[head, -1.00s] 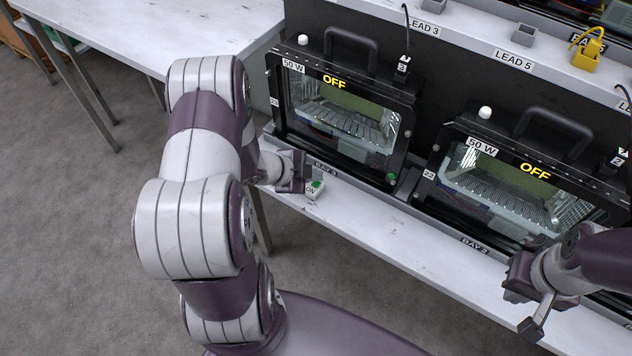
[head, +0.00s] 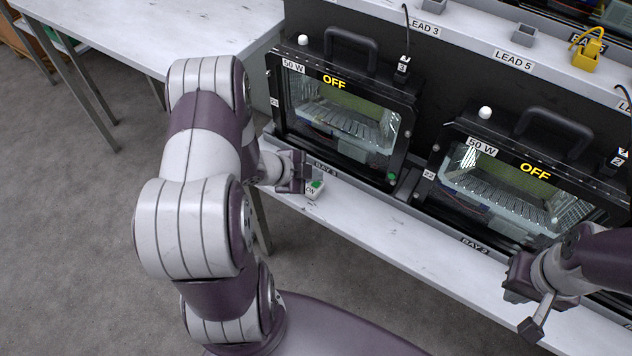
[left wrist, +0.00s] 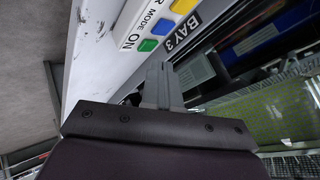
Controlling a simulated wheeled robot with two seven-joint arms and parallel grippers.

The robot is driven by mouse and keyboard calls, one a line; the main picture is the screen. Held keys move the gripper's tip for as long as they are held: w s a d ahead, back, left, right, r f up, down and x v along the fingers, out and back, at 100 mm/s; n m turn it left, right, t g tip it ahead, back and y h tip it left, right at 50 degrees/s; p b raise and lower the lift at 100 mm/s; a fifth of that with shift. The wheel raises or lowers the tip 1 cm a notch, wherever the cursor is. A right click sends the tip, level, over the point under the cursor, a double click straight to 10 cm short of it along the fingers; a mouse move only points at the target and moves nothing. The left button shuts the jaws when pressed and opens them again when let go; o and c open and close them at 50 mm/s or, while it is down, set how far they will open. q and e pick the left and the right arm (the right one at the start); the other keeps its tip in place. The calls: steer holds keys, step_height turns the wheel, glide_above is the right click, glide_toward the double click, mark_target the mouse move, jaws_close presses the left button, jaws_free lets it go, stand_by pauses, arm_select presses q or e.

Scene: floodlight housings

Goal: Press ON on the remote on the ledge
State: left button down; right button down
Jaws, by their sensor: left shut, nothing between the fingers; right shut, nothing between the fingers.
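The remote (head: 315,189) is a small white block lying on the pale ledge below the left floodlight housing, its green ON button showing. In the left wrist view the remote (left wrist: 183,6) shows a green ON button (left wrist: 149,45), a blue MODE button and a yellow button. My left gripper (head: 304,178) is shut and empty, right beside the remote and partly covering it. Its fingertips (left wrist: 155,66) appear just short of the green button; I cannot tell whether they touch it. My right gripper (head: 514,286) is shut and empty over the ledge at the right.
Two black floodlight housings stand behind the ledge (head: 400,240), the left one (head: 335,75) and the right one (head: 445,150), both reading OFF. A BAY 3 label (left wrist: 181,33) lies beside the remote. A white table (head: 150,30) stands at the back left.

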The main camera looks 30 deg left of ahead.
mark_target(313, 186)
arm_select(q)
steer(key=shift+f, duration=0.15)
steer(key=shift+f, duration=0.3)
steer(key=shift+f+b, duration=0.35)
steer(key=shift+b, duration=0.1)
stand_by(0.6)
stand_by(0.3)
steer(key=shift+r+p, duration=0.8)
steer(key=shift+p, duration=0.05)
step_height(313, 186, up, 5)
steer(key=p, duration=0.5)
steer(key=shift+r, duration=0.1)
